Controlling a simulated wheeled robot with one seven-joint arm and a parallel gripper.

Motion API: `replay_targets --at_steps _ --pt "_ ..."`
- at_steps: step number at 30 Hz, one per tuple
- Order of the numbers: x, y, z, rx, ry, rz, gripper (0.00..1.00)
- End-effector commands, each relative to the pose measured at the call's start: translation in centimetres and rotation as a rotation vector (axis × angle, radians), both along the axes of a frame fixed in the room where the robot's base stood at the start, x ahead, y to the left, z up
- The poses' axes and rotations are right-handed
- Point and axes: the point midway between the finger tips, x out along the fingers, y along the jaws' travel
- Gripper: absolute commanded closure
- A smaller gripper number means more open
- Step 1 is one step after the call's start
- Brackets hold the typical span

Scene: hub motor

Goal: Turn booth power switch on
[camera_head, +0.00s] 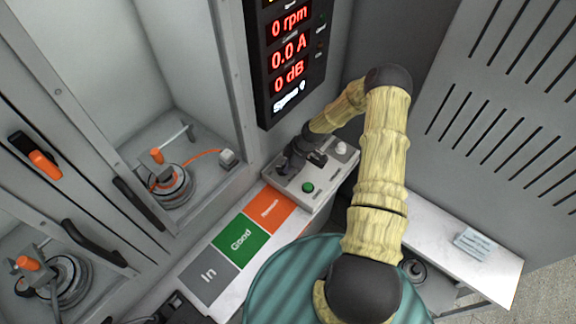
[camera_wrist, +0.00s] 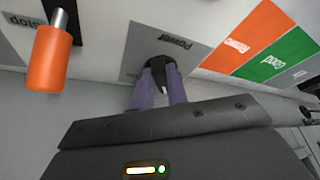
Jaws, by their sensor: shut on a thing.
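The power switch (camera_wrist: 158,63) is a small dark knob on a grey plate (camera_wrist: 140,42) marked "Power", seen in the wrist view. My gripper (camera_wrist: 163,78) has its two purple fingers shut on the switch, which is partly hidden between them. In the head view my gripper (camera_head: 291,160) is small and dark at the left end of the grey control box (camera_head: 325,188). The switch itself cannot be made out there, and its on or off position is unclear.
The control box carries a green button (camera_head: 308,187) and a white knob (camera_head: 341,148). A display (camera_head: 290,60) above reads 0 rpm, 0.0 A and 0 dB. An orange handle (camera_wrist: 52,58) sticks out near my gripper. Coloured mats (camera_head: 240,239) lie on the bench.

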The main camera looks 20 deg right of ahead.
Motion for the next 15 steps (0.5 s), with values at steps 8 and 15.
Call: replay_targets --at_steps 8,15 --pt "-0.49 0.25 -0.23 -0.002 0.000 -0.230 1.00" --pt "-0.82 0.55 -0.23 -0.003 -0.002 -0.458 1.00"
